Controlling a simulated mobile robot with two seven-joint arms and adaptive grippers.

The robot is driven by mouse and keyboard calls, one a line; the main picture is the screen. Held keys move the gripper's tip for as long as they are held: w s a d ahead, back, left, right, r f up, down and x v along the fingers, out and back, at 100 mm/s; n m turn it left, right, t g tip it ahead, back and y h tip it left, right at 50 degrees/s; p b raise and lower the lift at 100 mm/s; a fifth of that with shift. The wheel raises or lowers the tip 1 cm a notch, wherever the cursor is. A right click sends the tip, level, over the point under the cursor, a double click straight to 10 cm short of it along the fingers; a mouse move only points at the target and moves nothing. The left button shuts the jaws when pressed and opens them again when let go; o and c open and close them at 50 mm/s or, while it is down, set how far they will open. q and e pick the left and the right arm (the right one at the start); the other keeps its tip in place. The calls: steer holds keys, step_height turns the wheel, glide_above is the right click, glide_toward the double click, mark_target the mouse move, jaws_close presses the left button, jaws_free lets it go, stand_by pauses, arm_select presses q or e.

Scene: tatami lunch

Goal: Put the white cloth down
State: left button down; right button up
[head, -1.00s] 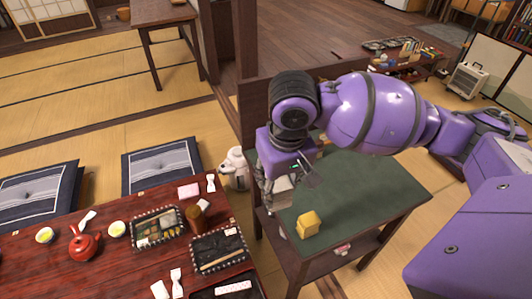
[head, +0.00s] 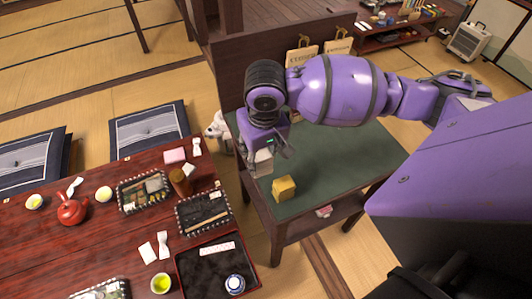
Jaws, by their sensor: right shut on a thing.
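My right gripper (head: 264,150) points down over the left end of the green-topped side table (head: 335,155). It is shut on a pale, whitish thing, the white cloth (head: 262,164), which shows only in part below the fingers. I cannot tell whether the cloth touches the tabletop. A yellow folded block-like cloth (head: 284,188) sits on the side table just right of and nearer than the gripper. My left gripper is not in view.
The red lacquer table (head: 105,245) at left holds trays, a red teapot (head: 71,209) and tea cups. A white kettle-like pot (head: 217,131) stands between the tables. Paper bags (head: 301,59) stand behind the side table. The side table's middle and right are clear.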

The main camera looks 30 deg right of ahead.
steer(key=w+d+f+b, duration=0.1)
steer(key=w+d+f, duration=0.4)
steer(key=w+f, duration=0.2)
steer(key=shift+d+f, duration=0.2)
steer(key=shift+f, duration=0.1)
steer(key=shift+w+d+f, duration=0.1)
steer(key=shift+f, duration=1.5)
steer(key=shift+f, duration=0.15)
steer(key=o, duration=1)
steer(key=r, duration=0.4)
steer(key=s+r, duration=0.1)
steer(key=r, duration=0.3)
steer(key=r+p, duration=0.1)
steer(key=r, duration=0.3)
steer(key=shift+s+r, duration=0.1)
steer(key=shift+s, duration=0.15)
